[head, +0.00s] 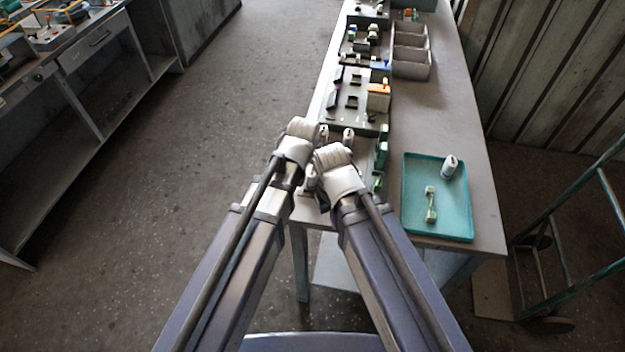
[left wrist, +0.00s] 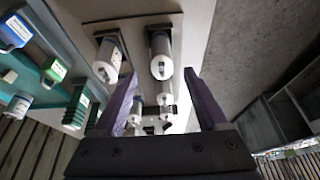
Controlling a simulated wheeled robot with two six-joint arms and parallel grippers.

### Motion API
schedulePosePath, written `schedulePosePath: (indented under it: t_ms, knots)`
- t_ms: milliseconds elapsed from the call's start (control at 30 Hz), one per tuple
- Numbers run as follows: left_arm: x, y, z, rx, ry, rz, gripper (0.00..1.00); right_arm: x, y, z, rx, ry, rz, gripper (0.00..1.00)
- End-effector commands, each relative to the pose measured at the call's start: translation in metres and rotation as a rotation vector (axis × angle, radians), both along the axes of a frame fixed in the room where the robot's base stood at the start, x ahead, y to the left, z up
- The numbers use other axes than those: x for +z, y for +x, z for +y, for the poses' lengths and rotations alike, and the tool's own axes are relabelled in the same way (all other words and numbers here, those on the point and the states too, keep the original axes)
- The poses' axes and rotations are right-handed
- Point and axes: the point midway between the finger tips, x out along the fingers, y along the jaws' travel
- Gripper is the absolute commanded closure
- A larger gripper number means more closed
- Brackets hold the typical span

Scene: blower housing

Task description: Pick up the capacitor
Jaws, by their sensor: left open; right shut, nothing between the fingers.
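Several pale cylinders with white ends, which look like capacitors, stand below the left gripper in the left wrist view. One cylinder (left wrist: 160,58) and another to its left (left wrist: 108,60) are at dark brackets; smaller ones lie between the fingers in the picture. In the head view, two small cylinders show just beyond the wrists, one on the right (head: 348,137). My left gripper (left wrist: 162,98) is open and empty, its purple fingers apart. My right gripper (head: 323,201) is shut and empty, pointing down beside the left wrist; its tips are mostly hidden. A white cylinder (head: 449,167) lies in the teal tray (head: 420,226).
A green-and-white part (head: 430,205) is also in the tray. Green blocks (head: 381,150) stand between tray and wrists. Fixtures with small parts (head: 355,100) and a grey divided bin (head: 411,55) lie farther along the table (head: 455,110). Both wrists are very close together.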

Motion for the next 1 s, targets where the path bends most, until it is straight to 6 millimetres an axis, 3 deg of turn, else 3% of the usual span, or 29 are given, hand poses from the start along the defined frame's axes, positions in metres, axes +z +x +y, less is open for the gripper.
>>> schedulePosePath:
  t_ms: [33, 367, 700, 1000]
  knots:
    - [-0.008, 0.002, 0.0, 0.0, 0.0, 0.0, 0.25, -0.008, 0.0, 0.0, 0.0, 0.0, 0.0, 1.0]
    - [-0.016, 0.005, 0.0, 0.0, 0.0, 0.001, 0.25, -0.016, 0.0, 0.0, -0.001, 0.0, 0.0, 1.0]
    - [-0.055, 0.019, -0.001, -0.001, 0.001, 0.001, 0.25, -0.055, 0.0, 0.0, -0.001, 0.0, 0.0, 1.0]
    - [-0.056, 0.021, -0.001, -0.001, 0.001, 0.001, 0.25, -0.056, 0.0, 0.0, -0.001, 0.0, 0.0, 1.0]
